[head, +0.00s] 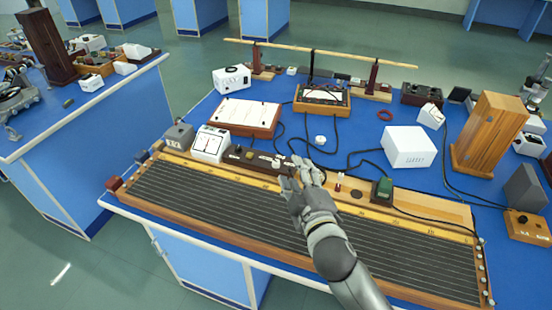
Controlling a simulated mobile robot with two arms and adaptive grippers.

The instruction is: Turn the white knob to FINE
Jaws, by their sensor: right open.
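A narrow dark control panel (240,152) sits along the back edge of the long ruled wire board (225,203). A small pale knob (277,162) shows at the panel's right end, just left of my fingertips. Its pointer and any FINE mark are too small to read. My right gripper (302,172) is open and empty over the right end of the panel, and its fingers and hand hide part of the board. I cannot tell whether a finger touches the knob. My left gripper is not in view.
A white meter (210,143) stands left of the panel. A green-topped block (382,188) and black cables lie to the right. Behind are a white box (409,146), a wooden block (488,134) and a dial meter (322,97). Bare blue tabletop shows between them.

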